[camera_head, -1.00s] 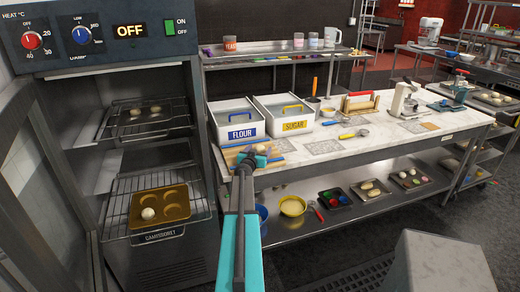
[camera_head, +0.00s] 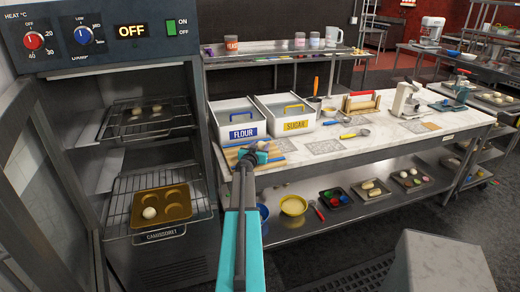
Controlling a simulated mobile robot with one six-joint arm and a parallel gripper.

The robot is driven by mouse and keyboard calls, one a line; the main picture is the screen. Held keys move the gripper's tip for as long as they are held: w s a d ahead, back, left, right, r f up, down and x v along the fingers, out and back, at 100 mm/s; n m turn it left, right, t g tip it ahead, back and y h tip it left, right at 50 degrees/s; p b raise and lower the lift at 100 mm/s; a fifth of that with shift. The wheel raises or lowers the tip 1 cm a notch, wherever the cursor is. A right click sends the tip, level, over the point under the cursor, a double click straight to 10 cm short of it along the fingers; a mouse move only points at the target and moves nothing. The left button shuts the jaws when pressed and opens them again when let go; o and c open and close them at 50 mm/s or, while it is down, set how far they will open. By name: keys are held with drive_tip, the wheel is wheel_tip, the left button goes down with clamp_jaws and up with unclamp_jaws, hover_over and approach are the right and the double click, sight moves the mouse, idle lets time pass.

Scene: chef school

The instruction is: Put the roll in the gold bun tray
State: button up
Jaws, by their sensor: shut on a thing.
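The gold bun tray (camera_head: 180,196) lies on the lower wire rack of the open cabinet at left. It has several round hollows; a pale dough ball (camera_head: 149,212) sits in the front left one, and the others look empty. My gripper (camera_head: 259,149) is over a wooden board (camera_head: 232,154) at the counter's left end, in front of the flour bin. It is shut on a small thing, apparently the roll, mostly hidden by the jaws. The gripper is to the right of the gold tray and higher than it.
The cabinet's door (camera_head: 35,180) stands open at left; its upper rack (camera_head: 125,130) holds a dark tray with dough balls. Flour (camera_head: 238,117) and sugar (camera_head: 293,110) bins stand behind the board. A yellow bowl (camera_head: 293,206) and several trays are on the counter's lower shelf.

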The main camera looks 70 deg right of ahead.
drive_tip(key=shift+r, duration=0.95)
drive_tip(key=s+a, duration=0.3)
drive_tip(key=a, duration=0.4)
drive_tip(key=s+a+r, duration=0.1)
drive_tip(key=s+a, duration=0.2)
drive_tip(key=a, duration=0.5)
drive_tip(key=shift+b, duration=0.3)
drive_tip(key=shift+r, duration=0.1)
